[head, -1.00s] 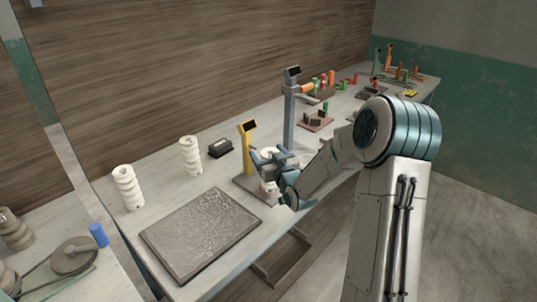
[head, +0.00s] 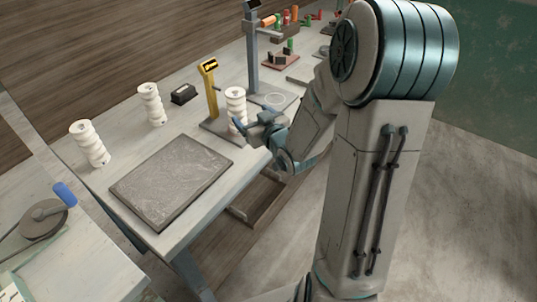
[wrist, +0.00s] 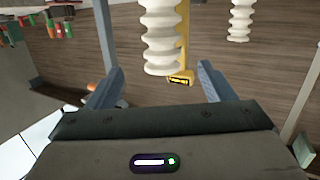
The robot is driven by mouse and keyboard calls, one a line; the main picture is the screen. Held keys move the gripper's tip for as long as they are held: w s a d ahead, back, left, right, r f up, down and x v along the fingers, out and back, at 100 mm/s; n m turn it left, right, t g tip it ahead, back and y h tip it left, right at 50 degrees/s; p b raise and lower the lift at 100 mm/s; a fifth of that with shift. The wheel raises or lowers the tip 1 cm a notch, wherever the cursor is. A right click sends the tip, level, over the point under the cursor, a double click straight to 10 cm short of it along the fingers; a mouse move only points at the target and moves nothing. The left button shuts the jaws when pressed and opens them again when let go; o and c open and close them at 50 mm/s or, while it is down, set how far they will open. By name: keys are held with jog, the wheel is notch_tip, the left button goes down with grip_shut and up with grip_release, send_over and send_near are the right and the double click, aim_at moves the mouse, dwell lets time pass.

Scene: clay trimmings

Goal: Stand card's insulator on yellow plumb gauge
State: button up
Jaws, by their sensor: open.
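A white ribbed insulator (head: 236,104) stands upright on the grey base of the yellow plumb gauge (head: 211,92), close beside its post. My gripper (head: 247,124) is open and empty, just in front and to the right of this insulator, seemingly apart from it. The wrist view is upside down: the insulator (wrist: 163,40) shows between and beyond the open fingers, with the yellow gauge's display (wrist: 181,80) behind it. Two similar white insulators stand on the bench to the left, one near the black box (head: 152,104) and one farther left (head: 89,143).
A grey textured slab (head: 170,178) lies on the bench in front. A black box (head: 183,94) sits left of the gauge. A taller grey gauge (head: 252,50) stands behind to the right. A side table at lower left holds a blue-handled item (head: 64,193).

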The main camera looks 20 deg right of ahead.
jog(key=s+a+r+m+g+h, duration=0.1)
jog(key=s+g, duration=0.5)
jog(key=s, duration=0.7)
jog(key=s+a+r+m+g+h, duration=0.1)
jog(key=s+m+g+h, duration=0.1)
jog(key=s+g, duration=0.5)
jog(key=s, duration=0.6)
jog(key=shift+a, duration=0.2)
